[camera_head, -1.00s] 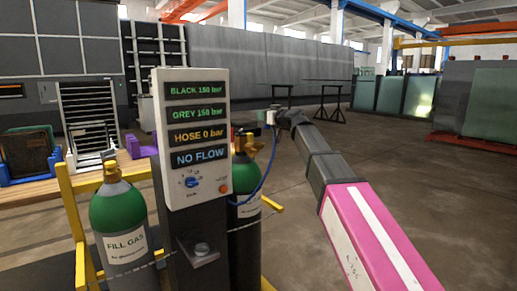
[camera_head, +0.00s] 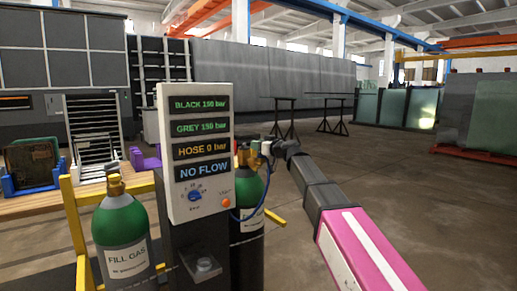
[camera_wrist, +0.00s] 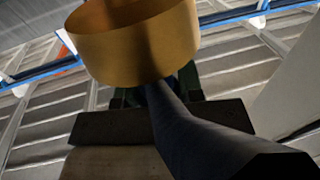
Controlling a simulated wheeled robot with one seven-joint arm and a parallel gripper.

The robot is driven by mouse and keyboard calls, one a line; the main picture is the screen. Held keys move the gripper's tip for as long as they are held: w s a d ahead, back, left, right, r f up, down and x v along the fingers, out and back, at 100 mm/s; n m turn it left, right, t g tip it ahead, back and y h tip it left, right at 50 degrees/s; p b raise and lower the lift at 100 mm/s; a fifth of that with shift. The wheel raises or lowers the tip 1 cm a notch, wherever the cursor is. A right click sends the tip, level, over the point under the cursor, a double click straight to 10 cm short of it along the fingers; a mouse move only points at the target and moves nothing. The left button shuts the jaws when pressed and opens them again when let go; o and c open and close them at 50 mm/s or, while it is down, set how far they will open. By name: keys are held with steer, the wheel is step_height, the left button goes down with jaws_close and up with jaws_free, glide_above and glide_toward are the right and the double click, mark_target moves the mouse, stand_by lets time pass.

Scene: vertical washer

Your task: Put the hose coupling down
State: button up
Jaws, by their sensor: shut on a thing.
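My gripper (camera_head: 267,148) is beside the brass valve (camera_head: 245,157) of the right green gas cylinder (camera_head: 252,188) in the head view. It is shut on the hose coupling, which is too small there to make out well. In the wrist view a large brass cylinder (camera_wrist: 140,42), apparently the coupling, fills the top centre, and a dark hose (camera_wrist: 190,135) runs from between the fingers to the lower right. The blue hose (camera_head: 262,200) hangs below the gripper. Whether the coupling touches the valve I cannot tell.
A grey console (camera_head: 198,155) reads HOSE 0 bar and NO FLOW; it stands left of my gripper and partly hides the right cylinder. A left fill-gas cylinder (camera_head: 122,235) stands in a yellow frame (camera_head: 75,225). The floor on the right is open.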

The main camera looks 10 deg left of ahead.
steer(key=shift+f, duration=0.5)
steer(key=shift+f, duration=0.1)
steer(key=o, duration=0.9)
steer(key=v, duration=1.2)
